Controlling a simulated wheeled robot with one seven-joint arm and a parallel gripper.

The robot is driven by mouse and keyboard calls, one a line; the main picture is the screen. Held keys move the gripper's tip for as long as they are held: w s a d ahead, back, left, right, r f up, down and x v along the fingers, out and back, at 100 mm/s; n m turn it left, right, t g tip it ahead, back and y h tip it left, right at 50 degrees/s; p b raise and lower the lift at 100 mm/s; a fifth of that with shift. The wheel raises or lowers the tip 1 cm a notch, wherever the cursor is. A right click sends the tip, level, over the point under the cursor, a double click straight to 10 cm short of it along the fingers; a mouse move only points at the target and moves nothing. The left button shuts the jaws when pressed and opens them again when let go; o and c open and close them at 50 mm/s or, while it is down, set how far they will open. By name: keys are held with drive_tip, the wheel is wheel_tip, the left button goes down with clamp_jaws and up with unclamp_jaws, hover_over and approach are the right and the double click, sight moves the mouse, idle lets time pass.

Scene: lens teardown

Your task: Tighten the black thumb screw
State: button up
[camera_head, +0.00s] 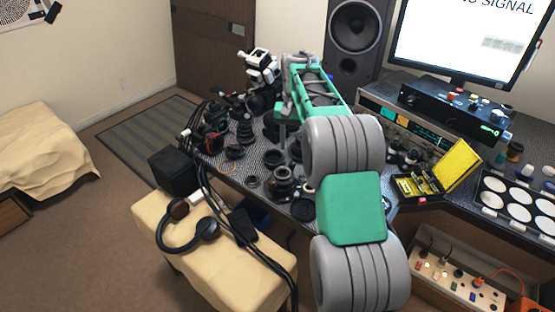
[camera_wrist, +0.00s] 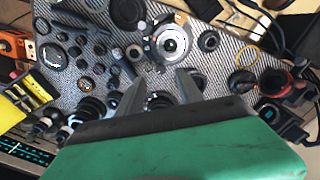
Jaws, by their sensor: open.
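My gripper (camera_wrist: 160,80) is open over the work table in the wrist view, its two grey fingers apart with nothing held between them. A small dark ribbed part (camera_wrist: 158,101) shows between the fingers, partly hidden by the gripper body. I cannot tell whether it is the black thumb screw. A lens part with a silver ring (camera_wrist: 171,44) lies just beyond the fingertips. In the head view my arm covers part of the table, and I cannot make out the thumb screw there.
Many black lens rings and small parts crowd the patterned table (camera_wrist: 215,84). A yellow open case (camera_head: 458,162) lies at the right. A speaker (camera_head: 355,30) and a monitor (camera_head: 462,38) stand behind. Headphones (camera_head: 207,228) rest on a cream bench (camera_head: 178,237) in front.

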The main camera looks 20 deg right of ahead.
sight(292, 163)
drive_tip(key=shift+w+d+f, duration=0.55)
drive_tip(key=shift+d+f, duration=0.15)
drive_tip(key=shift+f, duration=0.1)
drive_tip(key=f, duration=0.7)
drive_tip(key=shift+w+a+f, duration=0.1)
drive_tip(key=shift+w+a, duration=0.05)
drive_tip(key=shift+a, duration=0.2)
drive_tip(key=shift+c, duration=0.2)
clamp_jaws()
